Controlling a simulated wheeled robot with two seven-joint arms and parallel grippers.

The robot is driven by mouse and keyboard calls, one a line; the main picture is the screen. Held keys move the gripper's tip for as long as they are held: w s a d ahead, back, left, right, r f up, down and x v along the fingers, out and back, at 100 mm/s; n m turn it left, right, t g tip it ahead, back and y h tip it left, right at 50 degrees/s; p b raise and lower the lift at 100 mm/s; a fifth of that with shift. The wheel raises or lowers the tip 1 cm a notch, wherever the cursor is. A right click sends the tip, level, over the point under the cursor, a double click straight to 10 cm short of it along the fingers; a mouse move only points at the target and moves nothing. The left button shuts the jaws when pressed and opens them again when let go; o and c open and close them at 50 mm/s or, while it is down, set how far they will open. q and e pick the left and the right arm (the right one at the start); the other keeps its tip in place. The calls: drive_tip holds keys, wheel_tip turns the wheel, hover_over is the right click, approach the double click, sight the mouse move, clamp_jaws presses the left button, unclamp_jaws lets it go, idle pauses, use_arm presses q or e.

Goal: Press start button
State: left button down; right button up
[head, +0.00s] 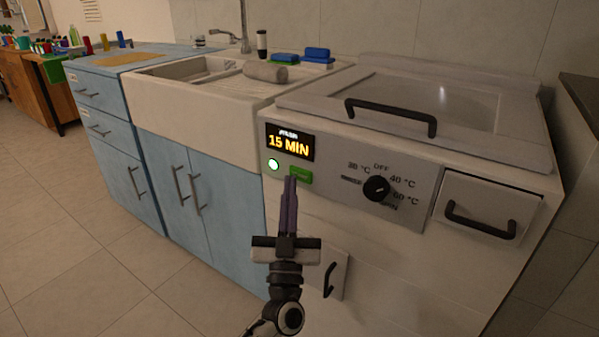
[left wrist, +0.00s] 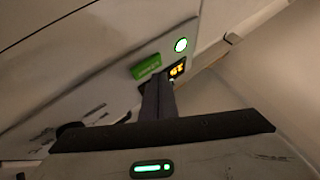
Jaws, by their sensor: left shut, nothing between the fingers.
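The green start button (head: 301,175) is on the front panel of the white washing machine (head: 345,235), below the display (head: 290,143) that reads 15 MIN. A round lit white-green light (head: 273,165) is to its left. My left gripper (head: 291,180) is shut and empty, with its fingertips at the lower left edge of the green button. In the left wrist view the green button (left wrist: 147,67) shows just beyond the fingertips (left wrist: 157,82), and the round light (left wrist: 181,45) is near it. I cannot tell whether the fingertips touch the panel. My right gripper is not in view.
A temperature knob (head: 377,189) and a drawer with a dark handle (head: 481,218) are to the right on the panel. The machine's lid (head: 425,105) is on top. A white sink (head: 195,110) and blue cabinets (head: 205,195) stand to the left. The floor (head: 80,255) in front is clear.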

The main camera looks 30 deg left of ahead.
use_arm(q)
drive_tip(key=s+p, duration=0.2)
drive_tip(key=s, duration=0.3)
drive_tip(key=shift+a+p, duration=0.1)
drive_tip(key=shift+p, duration=0.3)
idle(0.9)
